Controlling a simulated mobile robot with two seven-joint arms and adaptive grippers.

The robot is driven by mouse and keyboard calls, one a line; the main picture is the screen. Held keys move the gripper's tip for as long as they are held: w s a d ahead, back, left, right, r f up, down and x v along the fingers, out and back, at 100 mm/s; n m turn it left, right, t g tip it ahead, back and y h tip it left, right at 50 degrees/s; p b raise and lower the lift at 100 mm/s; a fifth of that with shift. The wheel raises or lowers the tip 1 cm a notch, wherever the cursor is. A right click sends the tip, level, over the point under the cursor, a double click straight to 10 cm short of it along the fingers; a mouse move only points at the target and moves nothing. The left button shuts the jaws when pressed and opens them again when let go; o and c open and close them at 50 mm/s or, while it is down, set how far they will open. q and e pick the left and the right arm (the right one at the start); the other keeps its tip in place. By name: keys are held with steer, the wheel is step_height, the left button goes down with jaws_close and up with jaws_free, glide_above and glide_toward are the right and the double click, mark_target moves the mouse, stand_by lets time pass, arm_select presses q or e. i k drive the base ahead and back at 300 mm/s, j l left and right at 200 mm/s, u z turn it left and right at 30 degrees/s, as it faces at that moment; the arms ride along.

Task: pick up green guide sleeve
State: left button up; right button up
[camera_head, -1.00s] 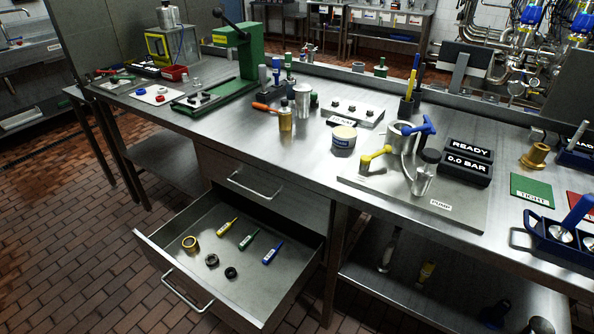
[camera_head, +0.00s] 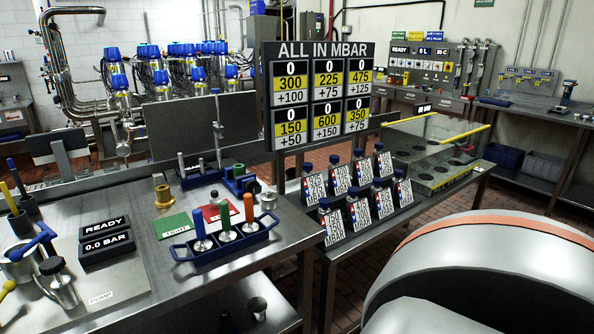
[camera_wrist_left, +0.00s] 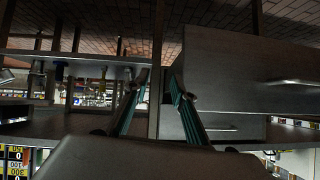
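A green upright sleeve (camera_head: 225,216) stands in a blue carrier (camera_head: 204,256) on the steel bench in the head view. A blue sleeve (camera_head: 199,226) stands to its left and an orange one (camera_head: 248,207) to its right. Each rises from a round metal piece in the carrier. My left gripper (camera_wrist_left: 158,82) shows only in the left wrist view. Its two teal-padded fingers are apart with nothing held between them. It faces the bench's underside and a drawer, away from the sleeve as far as I can see. My right gripper is not seen.
READY and 0.0 BAR displays (camera_head: 106,237) stand left of the carrier. A green card (camera_head: 173,226) and a red card (camera_head: 219,212) lie behind it. Another blue holder (camera_head: 202,178) with metal posts stands further back. Several labelled plates stand on the bench to the right.

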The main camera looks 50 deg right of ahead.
mark_target(239, 169)
steer(key=i+j+z, duration=0.1)
steer(key=z, duration=1.25)
steer(key=i+l, duration=0.1)
steer(key=l, duration=0.3)
steer(key=i+l, duration=0.1)
steer(key=l, duration=0.25)
steer(key=i+l, duration=0.1)
steer(key=l, duration=0.3)
steer(key=i+l, duration=0.1)
steer(key=l, duration=0.25)
steer(key=i+l+z, duration=0.1)
steer(key=l, duration=0.3)
